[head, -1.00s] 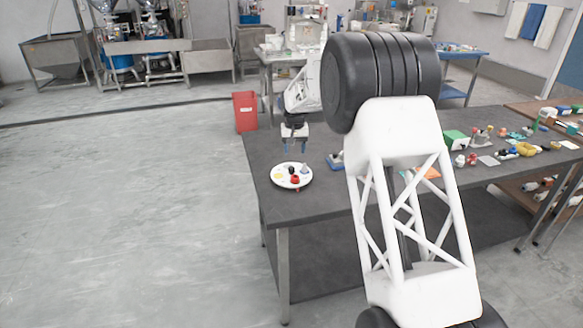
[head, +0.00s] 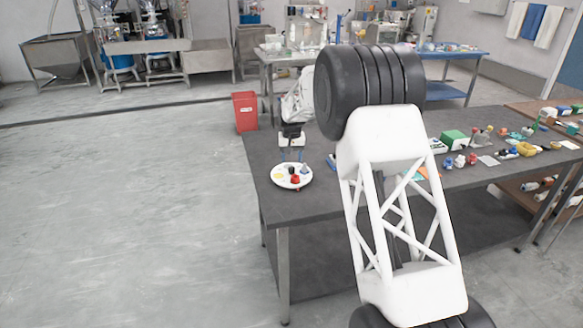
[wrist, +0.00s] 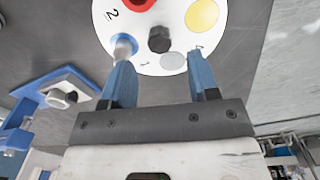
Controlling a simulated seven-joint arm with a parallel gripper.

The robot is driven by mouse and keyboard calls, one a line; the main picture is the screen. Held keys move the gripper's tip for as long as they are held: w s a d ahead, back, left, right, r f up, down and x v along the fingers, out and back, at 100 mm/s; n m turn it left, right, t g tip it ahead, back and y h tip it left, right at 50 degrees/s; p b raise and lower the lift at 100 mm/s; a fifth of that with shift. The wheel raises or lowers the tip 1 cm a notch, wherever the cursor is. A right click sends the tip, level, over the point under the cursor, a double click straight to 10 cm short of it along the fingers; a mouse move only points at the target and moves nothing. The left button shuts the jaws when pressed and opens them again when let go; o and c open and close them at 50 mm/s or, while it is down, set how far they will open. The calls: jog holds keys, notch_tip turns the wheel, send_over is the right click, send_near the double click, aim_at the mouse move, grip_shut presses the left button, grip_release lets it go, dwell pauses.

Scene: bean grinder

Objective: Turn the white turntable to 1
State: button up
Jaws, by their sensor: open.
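The white turntable (head: 283,186) is a round disc lying on the dark table. It also shows at the top of the wrist view (wrist: 164,8), cut off by the upper edge. A black knob (wrist: 159,39) stands at its middle. A yellow spot (wrist: 201,15), a grey spot (wrist: 172,63), a red piece (wrist: 138,3) and a pale peg (wrist: 122,46) on a blue spot surround it. The numbers 1 and 2 are readable. My gripper (wrist: 160,61) is open, its blue fingers at the turntable's near rim. The left fingertip is close to the pale peg; contact is unclear.
A blue stand with a white plate (wrist: 62,91) is left of my gripper in the wrist view. A red bin (head: 245,111) stands behind the table (head: 330,204). Several small objects, including a green box (head: 454,140), lie farther right. The table's left edge is near the turntable.

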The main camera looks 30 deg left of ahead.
aim_at(291, 168)
jog(key=shift+f, duration=2.3)
grip_shut()
